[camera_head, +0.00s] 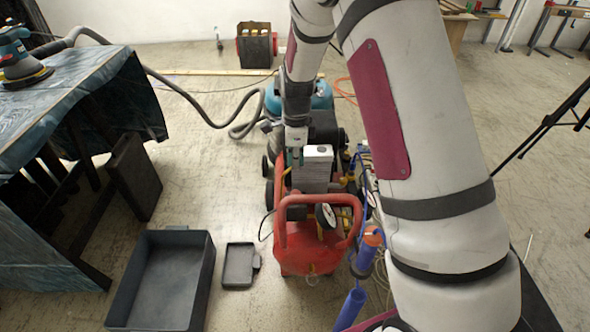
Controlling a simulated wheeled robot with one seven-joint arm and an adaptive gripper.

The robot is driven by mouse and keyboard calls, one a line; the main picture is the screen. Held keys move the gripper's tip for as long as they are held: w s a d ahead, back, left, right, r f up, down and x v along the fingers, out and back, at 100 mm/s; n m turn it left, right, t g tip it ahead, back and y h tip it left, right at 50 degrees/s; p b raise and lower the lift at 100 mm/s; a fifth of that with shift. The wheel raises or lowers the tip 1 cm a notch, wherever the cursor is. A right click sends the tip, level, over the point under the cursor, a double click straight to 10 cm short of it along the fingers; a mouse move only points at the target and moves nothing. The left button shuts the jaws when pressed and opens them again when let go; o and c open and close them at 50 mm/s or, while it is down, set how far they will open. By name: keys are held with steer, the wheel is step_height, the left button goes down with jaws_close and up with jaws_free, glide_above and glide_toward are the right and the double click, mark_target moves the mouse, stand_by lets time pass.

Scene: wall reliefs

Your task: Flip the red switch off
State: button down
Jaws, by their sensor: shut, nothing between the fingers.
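A red air compressor (310,262) with a tubular handle and a round gauge (326,215) stands on the floor at the middle. A grey block with a pale top (318,152) sits on it behind the handle. I cannot make out a separate red switch; it is hidden or too small to tell. My gripper (296,158) points down just left of the grey block, over the compressor. It is shut and holds nothing. I cannot tell whether its fingertips touch the compressor.
An open dark tray (128,300) and a small dark lid (240,265) lie left of the compressor. A draped table (100,75) with a sander (20,60) stands at far left. Blue and orange hoses (357,285) hang right. A teal vacuum (318,95) stands behind.

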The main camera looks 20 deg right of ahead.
steer(key=shift+r+p, duration=0.3)
steer(key=shift+r, duration=1.05)
steer(key=s+a+r+n+y, duration=0.1)
steer(key=s+a+r+n, duration=0.1)
steer(key=s+r+n, duration=1.6)
steer(key=s, duration=1.1)
steer(key=s+r+n, duration=0.4)
steer(key=s, duration=0.9)
step_height(320, 180, up, 26)
steer(key=t+p, duration=0.3)
steer(key=p, duration=2.2)
steer(key=shift+r+t+h, duration=0.2)
steer(key=shift+t+h, duration=0.1)
steer(key=shift+h, duration=0.1)
